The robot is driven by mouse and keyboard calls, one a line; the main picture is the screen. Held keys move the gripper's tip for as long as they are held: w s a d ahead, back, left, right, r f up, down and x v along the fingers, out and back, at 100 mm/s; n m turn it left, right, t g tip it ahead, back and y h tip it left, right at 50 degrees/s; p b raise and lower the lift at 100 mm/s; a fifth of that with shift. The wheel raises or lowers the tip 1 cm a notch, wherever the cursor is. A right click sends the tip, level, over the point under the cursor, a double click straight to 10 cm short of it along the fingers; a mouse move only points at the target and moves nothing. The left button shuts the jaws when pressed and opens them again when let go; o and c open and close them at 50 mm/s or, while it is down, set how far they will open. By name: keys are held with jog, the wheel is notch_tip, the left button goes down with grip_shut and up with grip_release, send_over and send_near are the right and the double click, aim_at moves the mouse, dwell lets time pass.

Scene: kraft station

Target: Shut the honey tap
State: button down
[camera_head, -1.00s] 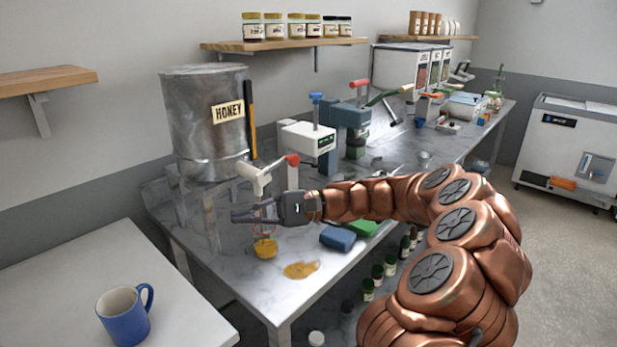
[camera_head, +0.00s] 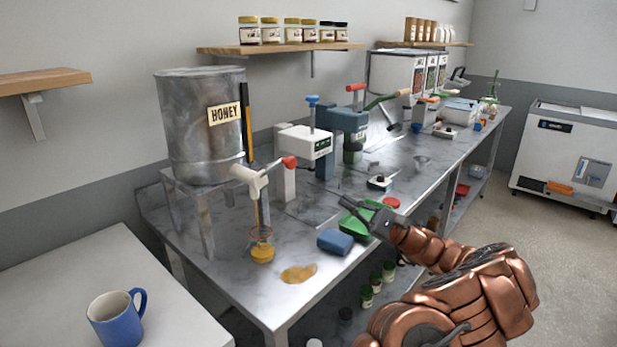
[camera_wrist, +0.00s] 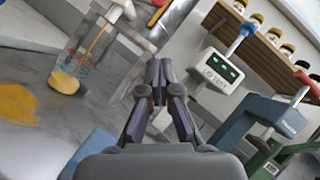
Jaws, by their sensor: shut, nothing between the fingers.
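The honey tap (camera_head: 250,177) is a white spout with a red handle (camera_head: 289,162), low on the metal honey tank (camera_head: 203,125). The handle points out to the right. A thin yellow stream (camera_head: 258,214) runs down from the spout into a glass jar (camera_head: 262,249) with honey in its bottom.
A honey puddle (camera_head: 299,273) and blue sponge (camera_head: 335,242) lie on the counter near the front edge. A green object (camera_head: 362,213) is behind my gripper. A white device with a display (camera_head: 305,141) stands right of the tap. A blue mug (camera_head: 117,318) stands on the left table.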

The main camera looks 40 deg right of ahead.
jog(key=s+r+p+x, duration=0.1)
jog(key=x, duration=0.5)
jog(key=s+a+p+x, duration=0.1)
jog(key=p+x, duration=0.1)
jog(key=x, duration=0.5)
jog(key=shift+r, duration=0.35)
jog(key=shift+a, duration=0.1)
